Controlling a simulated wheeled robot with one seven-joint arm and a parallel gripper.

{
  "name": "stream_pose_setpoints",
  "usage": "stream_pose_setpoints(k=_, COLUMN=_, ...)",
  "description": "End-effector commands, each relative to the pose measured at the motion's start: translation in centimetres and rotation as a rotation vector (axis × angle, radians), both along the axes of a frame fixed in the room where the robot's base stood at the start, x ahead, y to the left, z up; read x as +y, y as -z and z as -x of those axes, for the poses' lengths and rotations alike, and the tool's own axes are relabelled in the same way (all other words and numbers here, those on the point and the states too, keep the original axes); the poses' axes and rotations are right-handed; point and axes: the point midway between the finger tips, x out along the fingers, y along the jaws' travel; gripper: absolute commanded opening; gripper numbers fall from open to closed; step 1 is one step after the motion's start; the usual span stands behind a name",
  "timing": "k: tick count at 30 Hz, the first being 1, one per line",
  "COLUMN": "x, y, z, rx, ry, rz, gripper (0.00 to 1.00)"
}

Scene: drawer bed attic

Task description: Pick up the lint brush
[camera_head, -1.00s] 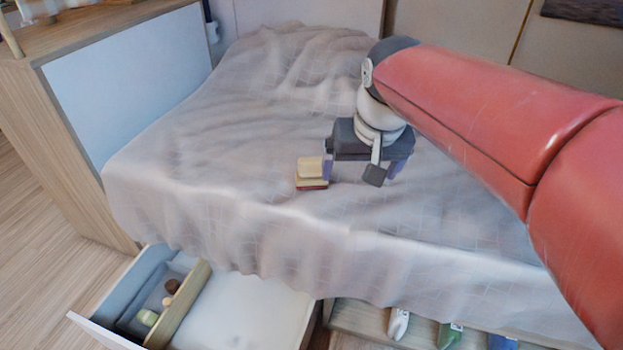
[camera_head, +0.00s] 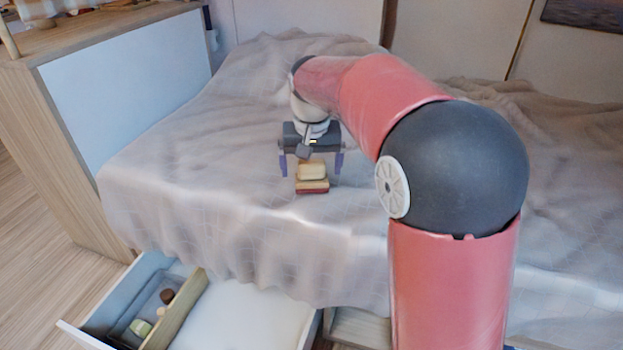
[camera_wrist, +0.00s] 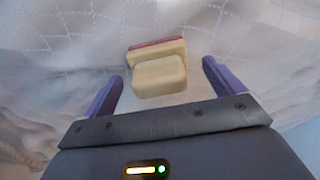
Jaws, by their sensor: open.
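The lint brush (camera_head: 312,174) lies on the bed cover, a small block with a pale wooden upper part and a red layer beneath. In the wrist view the lint brush (camera_wrist: 158,72) shows ahead of my gripper, roughly centred between the fingers. My gripper (camera_head: 311,168) is open, its two purple fingers spread to the left and right of the brush. In the wrist view the fingers of my gripper (camera_wrist: 160,85) look empty, with the brush mostly beyond the tips. I cannot tell the exact height of the fingertips above the cover.
The bed (camera_head: 220,185) has a wrinkled pale cover with free room around the brush. An open drawer (camera_head: 250,318) below the front edge holds a divider and a tray with several small items (camera_head: 141,327). A wooden cabinet (camera_head: 60,150) stands at the left.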

Motion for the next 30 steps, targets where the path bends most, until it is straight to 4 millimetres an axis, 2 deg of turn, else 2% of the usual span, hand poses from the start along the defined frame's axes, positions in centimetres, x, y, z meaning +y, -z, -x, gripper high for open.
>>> stream_pose_setpoints(k=1, x=-0.1, y=1.0, z=-0.1, rx=0.002, ry=0.0, rz=0.001, gripper=0.94)
stream_pose_setpoints(k=6, x=-0.1, y=2.6, z=-0.3, rx=0.0, ry=-0.001, rz=-0.001, gripper=0.94)
stream_pose_setpoints(k=14, x=-0.1, y=2.8, z=-0.4, rx=0.0, ry=-0.001, rz=-0.001, gripper=0.94)
stream_pose_setpoints(k=26, x=-0.1, y=2.7, z=-0.4, rx=-0.001, ry=-0.001, rz=-0.001, gripper=0.41)
stream_pose_setpoints(k=30, x=-0.1, y=2.7, z=-0.4, rx=-0.001, ry=-0.001, rz=-0.001, gripper=0.4)
